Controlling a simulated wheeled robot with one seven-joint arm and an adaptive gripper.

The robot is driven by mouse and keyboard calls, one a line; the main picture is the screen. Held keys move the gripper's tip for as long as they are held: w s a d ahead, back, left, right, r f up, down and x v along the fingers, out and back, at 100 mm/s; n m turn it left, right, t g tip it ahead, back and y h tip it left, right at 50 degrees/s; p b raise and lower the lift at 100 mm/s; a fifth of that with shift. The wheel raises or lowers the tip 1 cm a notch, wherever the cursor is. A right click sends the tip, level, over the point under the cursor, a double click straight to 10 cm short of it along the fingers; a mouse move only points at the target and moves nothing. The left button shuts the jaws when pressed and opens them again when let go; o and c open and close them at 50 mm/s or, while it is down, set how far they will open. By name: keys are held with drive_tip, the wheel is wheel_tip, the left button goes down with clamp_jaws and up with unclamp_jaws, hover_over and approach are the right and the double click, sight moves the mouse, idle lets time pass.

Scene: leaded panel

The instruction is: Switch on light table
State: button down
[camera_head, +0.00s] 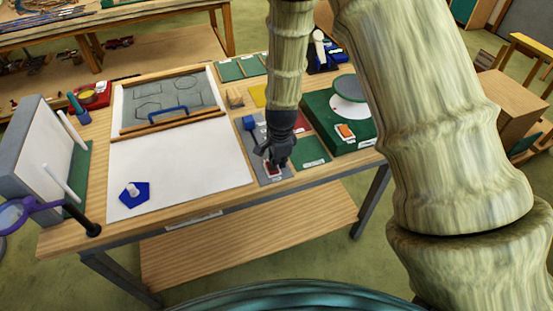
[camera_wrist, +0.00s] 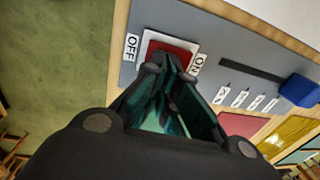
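A red rocker switch (camera_wrist: 172,47) in a white frame sits on a grey control panel (camera_wrist: 215,30) between OFF and ON labels. In the head view the switch (camera_head: 272,171) is at the panel's front end. My gripper (camera_wrist: 165,75) points down at it, with its fingertips together over the switch's near edge; it covers part of it. I cannot tell whether they touch. In the head view my gripper (camera_head: 277,162) is over the panel's front. A large white surface (camera_head: 185,165), perhaps the light table, lies left of the panel.
A blue slider knob (camera_wrist: 300,92) is on the same panel. A blue pentagon piece (camera_head: 134,194) lies on the white surface. A framed grey pattern board (camera_head: 185,90) with a blue handle is behind. A green box (camera_head: 335,132) stands to the right.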

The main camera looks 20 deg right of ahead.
drive_tip(key=shift+r, duration=0.15)
drive_tip(key=r+p, duration=0.1)
drive_tip(key=r, duration=0.1)
drive_tip(key=r+p, duration=0.1)
drive_tip(key=p, duration=0.1)
drive_tip(key=shift+s+r, duration=0.4)
drive_tip(key=shift+s+d+r+b, duration=0.15)
drive_tip(key=shift+r+b, duration=0.15)
drive_tip(key=shift+r, duration=0.3)
drive_tip(key=shift+s+a+r+b, duration=0.1)
drive_tip(key=shift+r+b, duration=0.2)
drive_tip(key=shift+r, duration=0.25)
wheel_tip(320, 180, up, 7)
drive_tip(key=b, duration=0.2)
hover_over(279, 172)
drive_tip(key=s, duration=0.1)
drive_tip(key=shift+d+r, duration=0.1)
drive_tip(key=shift+r, duration=0.05)
